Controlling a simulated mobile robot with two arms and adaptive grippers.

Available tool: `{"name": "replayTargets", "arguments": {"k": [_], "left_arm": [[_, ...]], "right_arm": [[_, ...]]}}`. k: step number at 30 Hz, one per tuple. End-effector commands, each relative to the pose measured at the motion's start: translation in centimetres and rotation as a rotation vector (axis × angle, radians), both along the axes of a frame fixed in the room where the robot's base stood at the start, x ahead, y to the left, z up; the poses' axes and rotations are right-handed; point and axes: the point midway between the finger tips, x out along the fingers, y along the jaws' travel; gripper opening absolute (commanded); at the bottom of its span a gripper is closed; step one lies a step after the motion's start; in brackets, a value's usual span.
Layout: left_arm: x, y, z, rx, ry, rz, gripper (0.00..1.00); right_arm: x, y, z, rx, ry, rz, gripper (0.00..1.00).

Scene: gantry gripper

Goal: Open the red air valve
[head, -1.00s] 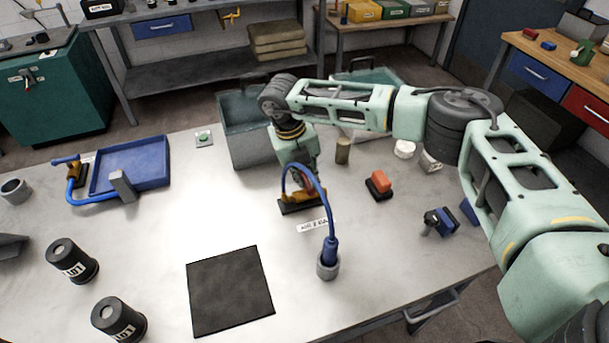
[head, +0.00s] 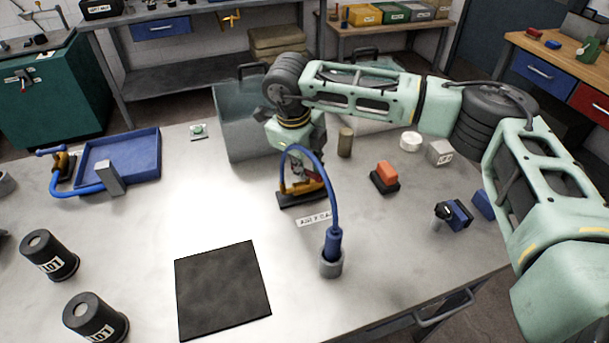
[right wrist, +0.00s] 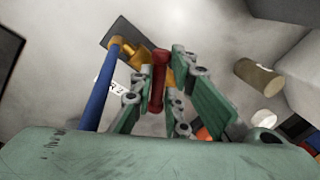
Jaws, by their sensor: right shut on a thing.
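The air valve has a brass body (head: 300,189) on a dark base, with a curved blue hose (head: 331,205) running from it to a grey socket (head: 331,265). My right gripper (head: 304,170) reaches down onto the valve from behind, and the hose partly hides the contact in the head view. In the right wrist view the red valve handle (right wrist: 158,82) stands between the two green fingers (right wrist: 160,95), which are shut on it. The brass body (right wrist: 148,58) and the blue hose (right wrist: 103,88) show beside it. The left gripper is not in view.
A blue tray (head: 125,160) with another valve and hose lies left. The bench around the black mat (head: 222,290) has free room.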

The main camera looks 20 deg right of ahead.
Motion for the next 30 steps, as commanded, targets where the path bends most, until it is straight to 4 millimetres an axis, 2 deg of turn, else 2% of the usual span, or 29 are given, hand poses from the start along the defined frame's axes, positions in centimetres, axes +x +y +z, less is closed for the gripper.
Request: {"name": "replayTargets", "arguments": {"k": [1,15,30], "left_arm": [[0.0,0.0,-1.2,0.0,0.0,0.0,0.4],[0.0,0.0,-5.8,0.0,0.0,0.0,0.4],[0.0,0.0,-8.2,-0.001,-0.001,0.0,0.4]], "right_arm": [[-0.2,0.2,-0.7,0.005,0.002,0.048,0.0],[-0.6,0.3,-0.7,0.004,0.004,0.492,0.0],[-1.0,0.2,-0.5,0.005,0.009,0.854,0.0]]}}
